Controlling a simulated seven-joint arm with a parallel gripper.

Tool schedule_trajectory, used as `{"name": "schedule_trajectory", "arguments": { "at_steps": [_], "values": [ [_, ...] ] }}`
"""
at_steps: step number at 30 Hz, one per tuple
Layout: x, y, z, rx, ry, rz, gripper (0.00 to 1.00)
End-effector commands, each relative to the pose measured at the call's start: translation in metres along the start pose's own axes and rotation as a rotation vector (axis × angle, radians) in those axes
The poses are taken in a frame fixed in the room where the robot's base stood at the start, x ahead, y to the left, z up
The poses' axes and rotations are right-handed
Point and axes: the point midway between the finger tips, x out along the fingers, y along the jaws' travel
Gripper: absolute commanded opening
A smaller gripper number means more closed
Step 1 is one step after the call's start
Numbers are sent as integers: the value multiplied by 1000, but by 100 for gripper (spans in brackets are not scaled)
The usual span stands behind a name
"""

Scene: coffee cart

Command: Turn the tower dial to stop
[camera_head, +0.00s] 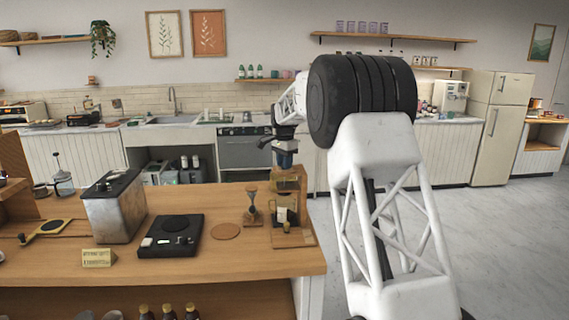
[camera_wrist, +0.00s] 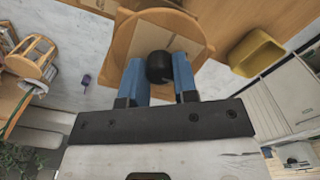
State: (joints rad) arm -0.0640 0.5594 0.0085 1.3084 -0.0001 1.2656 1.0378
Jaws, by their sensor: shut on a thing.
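The wooden tower (camera_head: 297,182) stands at the right end of the counter, with a glass vessel low in its frame. My gripper (camera_head: 285,165) is at the tower's top, pointing down. In the wrist view, my gripper's blue fingers (camera_wrist: 160,78) are shut on the black dial (camera_wrist: 160,66), one finger on each side. The dial sits over the tower's round wooden top (camera_wrist: 125,45). The dial is hidden by the gripper in the head view. Its markings and the stop position cannot be read.
A wooden stand with a glass funnel (camera_head: 252,207) is just left of the tower. A round cork mat (camera_head: 225,231), a black scale (camera_head: 171,237) and a metal box (camera_head: 114,208) stand further left. The counter's right edge is close beside the tower.

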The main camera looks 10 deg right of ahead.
Motion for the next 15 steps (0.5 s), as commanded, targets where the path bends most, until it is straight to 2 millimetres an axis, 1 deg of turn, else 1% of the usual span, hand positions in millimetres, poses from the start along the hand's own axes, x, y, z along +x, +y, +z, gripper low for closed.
{"name": "schedule_trajectory", "arguments": {
  "at_steps": [15],
  "values": [
    [-1, 0, 0, -488, 0, -1, 3]
  ]
}}
